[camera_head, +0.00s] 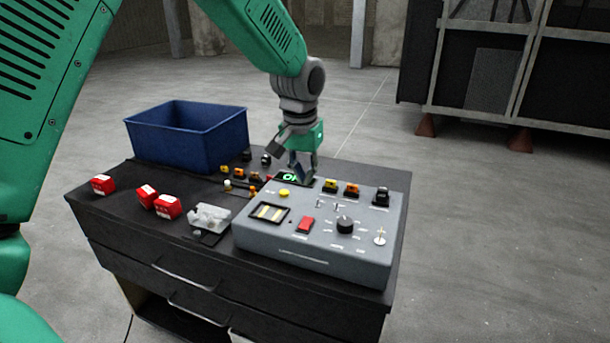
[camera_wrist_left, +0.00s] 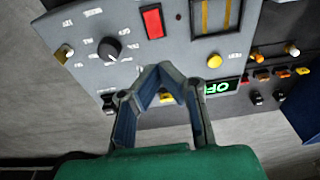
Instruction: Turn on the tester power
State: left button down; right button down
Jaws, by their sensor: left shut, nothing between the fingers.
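The tester (camera_head: 320,255) is a grey box with a sloped panel on the front right of the dark cabinet. Its panel carries a red rocker switch (camera_head: 305,224), a black knob (camera_head: 345,225), a metal toggle (camera_head: 380,237), a yellow button (camera_head: 284,193) and a meter (camera_head: 269,212). My left gripper (camera_head: 301,177) is shut and empty, above the tester's back edge. In the left wrist view, its fingertips (camera_wrist_left: 160,70) meet over the panel, below the red rocker (camera_wrist_left: 152,22). A small display with green lettering (camera_wrist_left: 222,88) sits beside the fingers. I cannot tell the switch positions.
A blue bin (camera_head: 190,140) stands at the cabinet's back left. Several red blocks (camera_head: 167,206) and a clear-grey part (camera_head: 210,219) lie left of the tester. Coloured connectors (camera_head: 340,187) line the tester's back edge, close to the gripper. Open floor lies right of the cabinet.

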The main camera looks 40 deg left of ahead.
aim_at(305, 220)
pick_arm(q)
jog(key=f, duration=0.3)
jog(key=w+f, duration=0.1)
jog(key=f, duration=0.6)
jog(key=shift+w+a+f, duration=0.15)
jog(key=shift+a+f, duration=0.05)
jog(key=shift+g+p, duration=0.3)
jog(key=shift+p, duration=0.4)
jog(key=shift+w+f, duration=0.1)
jog(key=shift+f, duration=0.2)
jog(key=shift+r, duration=0.1)
jog(key=shift+s+d+r+p, duration=0.1)
jog(key=shift+s+r+p, duration=0.15)
jog(key=shift+s, duration=0.15)
jog(key=shift+s+d+r+p, duration=0.1)
jog(key=shift+s+p, duration=0.15)
jog(key=shift+s, duration=0.1)
